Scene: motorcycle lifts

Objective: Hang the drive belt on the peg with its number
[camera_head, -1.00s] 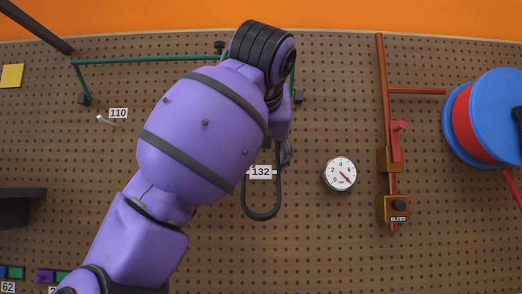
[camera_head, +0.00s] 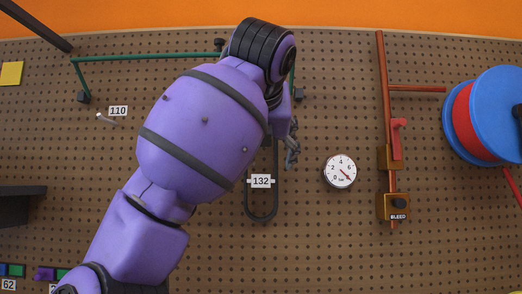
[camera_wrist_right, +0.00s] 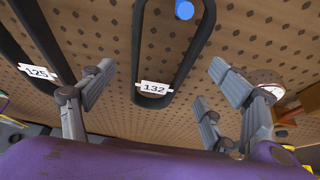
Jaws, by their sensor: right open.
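A black drive belt (camera_head: 249,208) with a white tag reading 132 (camera_head: 261,181) hangs upright against the pegboard, its upper part hidden behind my right arm. In the right wrist view the belt (camera_wrist_right: 200,45) is a long loop with its 132 tag at the bottom. My left gripper is out of view.
Another black belt, tagged 125 (camera_wrist_right: 38,73), hangs close on the left in the wrist view. A pale peg (camera_head: 105,119) sits by a 110 label (camera_head: 118,111). A gauge (camera_head: 340,171), copper pipe (camera_head: 381,120) and blue hose reel (camera_head: 500,110) stand right. Pegboard below the belt is clear.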

